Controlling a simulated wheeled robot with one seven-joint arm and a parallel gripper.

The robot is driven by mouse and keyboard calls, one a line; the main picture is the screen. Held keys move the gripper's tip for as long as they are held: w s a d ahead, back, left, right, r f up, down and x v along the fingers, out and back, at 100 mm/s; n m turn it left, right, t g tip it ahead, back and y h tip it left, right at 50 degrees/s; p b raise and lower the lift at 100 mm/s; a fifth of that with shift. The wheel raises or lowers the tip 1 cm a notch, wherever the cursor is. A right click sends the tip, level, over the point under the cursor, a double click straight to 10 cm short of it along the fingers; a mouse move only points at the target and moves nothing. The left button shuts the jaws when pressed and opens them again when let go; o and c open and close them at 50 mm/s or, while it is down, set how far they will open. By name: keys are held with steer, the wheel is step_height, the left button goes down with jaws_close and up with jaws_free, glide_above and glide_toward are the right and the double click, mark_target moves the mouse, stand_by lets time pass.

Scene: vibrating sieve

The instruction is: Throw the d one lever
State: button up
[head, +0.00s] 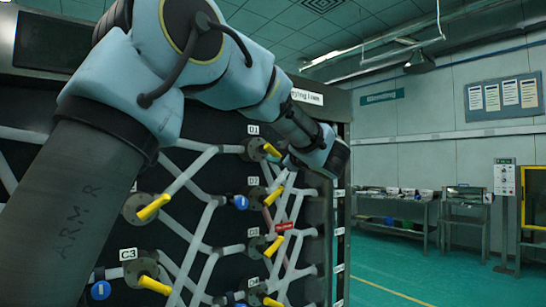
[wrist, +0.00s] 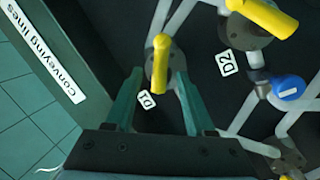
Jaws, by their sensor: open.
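The D1 lever is a yellow handle (head: 271,150) on a round grey valve flange, just below the D1 label (head: 253,129) on the dark panel. In the wrist view the yellow D1 lever (wrist: 160,62) points down the picture, beside its D1 label (wrist: 147,101). My gripper (wrist: 158,74) is open, with one green finger on each side of the lever's handle. Gaps show between handle and fingers; I cannot tell the exact depth. In the head view my arm crosses in front of the panel and its wrist end is right of D1; the fingers are hidden.
The D2 lever (wrist: 264,17) and a blue tag (wrist: 288,88) are to the right in the wrist view. Other yellow levers, such as C3 (head: 154,285), and white pipes cover the panel. A red tag (head: 284,226) hangs lower down. Open green floor (head: 400,285) is at right.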

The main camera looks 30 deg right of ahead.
steer(key=s+b, duration=0.2)
steer(key=s, duration=0.5)
steer(key=shift+f, duration=0.3)
steer(key=shift+s+a, duration=0.1)
steer(key=shift+s, duration=0.05)
